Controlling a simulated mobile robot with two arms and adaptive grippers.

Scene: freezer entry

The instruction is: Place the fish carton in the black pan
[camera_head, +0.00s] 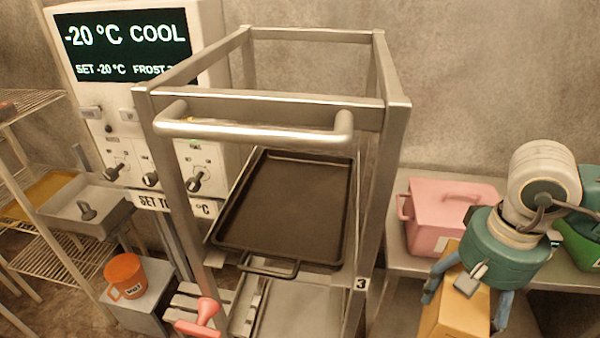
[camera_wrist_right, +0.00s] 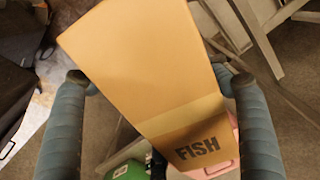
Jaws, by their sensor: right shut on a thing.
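The fish carton (camera_head: 449,314) is a tan box, at the lower right of the head view. It fills the middle of the right wrist view (camera_wrist_right: 150,65), with the word FISH on its near end. My right gripper (camera_head: 462,298) is shut on the carton, with a blue finger on each side of it. In the wrist view the fingers (camera_wrist_right: 155,82) flank it and the carton sits tilted. The black pan (camera_head: 290,205) lies flat and empty in the metal rack, left of the carton and apart from it. My left gripper is not in view.
The metal rack frame (camera_head: 385,180) has uprights and a front handle bar (camera_head: 255,132) around the pan. A pink box (camera_head: 452,210) stands on a shelf behind my right gripper. An orange mug (camera_head: 125,275) and a grey tray (camera_head: 75,212) are at left.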

